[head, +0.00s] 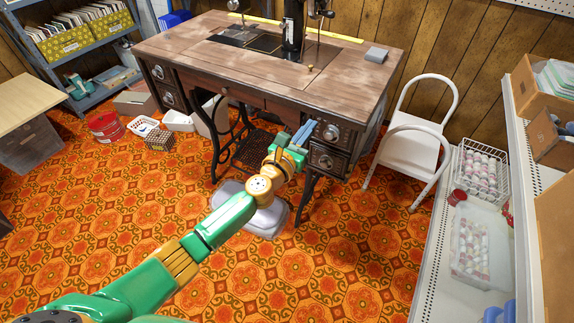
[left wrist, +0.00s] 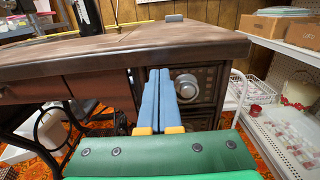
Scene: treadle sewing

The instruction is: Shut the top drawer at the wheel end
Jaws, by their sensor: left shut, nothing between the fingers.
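The wooden treadle sewing table (head: 190,47) stands ahead, with the dark sewing machine on top and its wheel (head: 318,9) toward the right. Below the tabletop's right end is the top drawer (head: 333,133), dark and carved with a round metal knob. It also shows in the left wrist view (left wrist: 207,80). Its front looks about flush with the cabinet; I cannot tell whether a small gap remains. My left gripper (head: 304,130) is shut and empty, its blue fingers just left of the knob. In the left wrist view the fingertips (left wrist: 159,74) overlap the drawer's left edge; contact is unclear. My right gripper is out of view.
A lower drawer (head: 327,160) sits beneath. A white chair (head: 408,150) stands right of the table, and white shelving (head: 445,240) runs along the right. A grey-white stool or pad (head: 283,222) lies under my arm. Patterned floor in front is clear.

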